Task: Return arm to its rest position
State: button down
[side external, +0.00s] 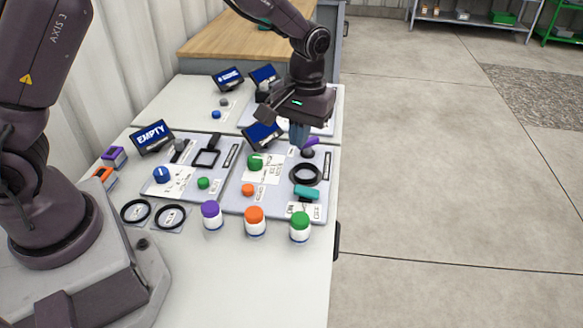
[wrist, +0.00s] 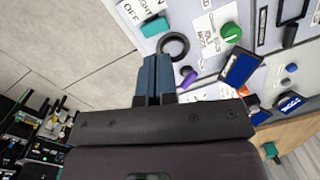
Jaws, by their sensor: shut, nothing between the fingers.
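My gripper (side external: 299,135) hangs over the back right part of the front panel. Its fingers are together and hold nothing. In the wrist view the blue fingers (wrist: 155,72) of my gripper are closed side by side. A purple lever (side external: 311,142) is close beside the fingertips in the side view; it also shows right of the fingers in the wrist view (wrist: 188,77). I cannot tell whether they touch. A black ring (side external: 305,174) on the panel lies in front of the fingers, and it shows near the fingertips in the wrist view (wrist: 173,46).
The white table (side external: 180,262) carries two panels with knobs and screens. Three jars with purple (side external: 210,209), orange (side external: 254,214) and green (side external: 299,219) lids stand along the front. Two black rings (side external: 170,216) lie at left. The floor (side external: 440,190) right of the table is clear.

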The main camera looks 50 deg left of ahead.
jog(key=s+a+r+m+t, duration=0.2)
jog(key=s+r+t, duration=0.1)
jog(key=s+r, duration=0.6)
jog(key=s+a+r+m+t, duration=0.1)
jog(key=s+r+m+t, duration=0.2)
jog(key=s+r, duration=0.5)
jog(key=s, duration=0.4)
jog(key=shift+s+a+r+m+t, duration=0.15)
jog(key=shift+a+r+m+t, duration=0.15)
jog(key=shift+a+r, duration=0.05)
